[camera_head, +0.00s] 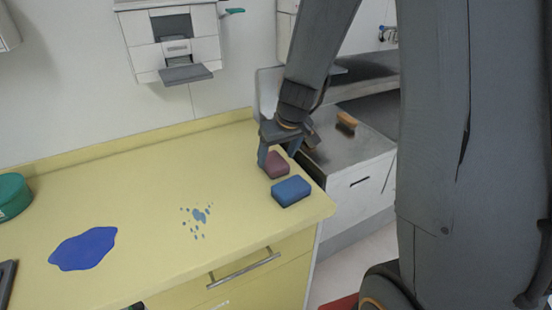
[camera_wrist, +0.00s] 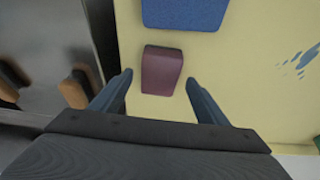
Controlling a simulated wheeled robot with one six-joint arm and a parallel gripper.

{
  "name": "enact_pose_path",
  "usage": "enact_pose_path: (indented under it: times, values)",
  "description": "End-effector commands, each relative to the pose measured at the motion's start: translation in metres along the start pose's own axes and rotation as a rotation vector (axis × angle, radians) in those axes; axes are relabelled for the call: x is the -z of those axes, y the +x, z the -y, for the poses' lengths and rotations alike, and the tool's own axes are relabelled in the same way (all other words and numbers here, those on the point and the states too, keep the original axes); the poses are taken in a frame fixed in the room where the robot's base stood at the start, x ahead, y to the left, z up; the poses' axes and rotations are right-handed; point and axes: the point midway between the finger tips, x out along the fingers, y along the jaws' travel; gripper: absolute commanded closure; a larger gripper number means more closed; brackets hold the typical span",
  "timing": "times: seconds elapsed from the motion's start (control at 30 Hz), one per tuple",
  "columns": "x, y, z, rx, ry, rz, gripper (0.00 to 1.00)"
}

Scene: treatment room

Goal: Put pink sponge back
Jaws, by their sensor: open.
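The pink sponge (camera_head: 277,166) lies on the yellow counter near its right end, behind the blue sponge (camera_head: 291,191). In the wrist view the pink sponge (camera_wrist: 162,71) looks dull mauve and sits ahead of and between my finger tips. My gripper (camera_head: 277,156) is open and empty, low over the counter at the pink sponge. In the wrist view my gripper (camera_wrist: 158,92) has its two fingers wide apart, with the pink sponge just beyond them. The blue sponge (camera_wrist: 185,12) also shows at the top of the wrist view, apart from the pink one.
A blue puddle (camera_head: 84,248) and blue splatter (camera_head: 199,215) mark the yellow counter (camera_head: 140,190). A green round container (camera_head: 12,196) stands at the left. A lower grey surface (camera_head: 340,145) at the right holds an orange-brown brush (camera_head: 346,122). A dispenser (camera_head: 172,40) hangs on the wall.

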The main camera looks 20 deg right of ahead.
Motion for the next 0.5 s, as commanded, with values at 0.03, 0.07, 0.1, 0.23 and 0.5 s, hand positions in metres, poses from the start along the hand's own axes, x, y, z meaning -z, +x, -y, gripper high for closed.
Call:
enact_pose_path:
  times: [0.03,0.07,0.1,0.23,0.5]
  values:
    - [0.002,-0.014,0.000,0.000,-0.001,-0.004,0.32]
    - [0.002,-0.020,0.000,-0.001,-0.002,-0.004,0.32]
    - [0.001,-0.027,0.000,-0.001,-0.001,-0.004,0.32]
    - [0.001,-0.050,-0.001,-0.001,-0.001,-0.004,0.32]
    - [0.001,-0.082,-0.001,-0.001,0.001,-0.002,0.32]
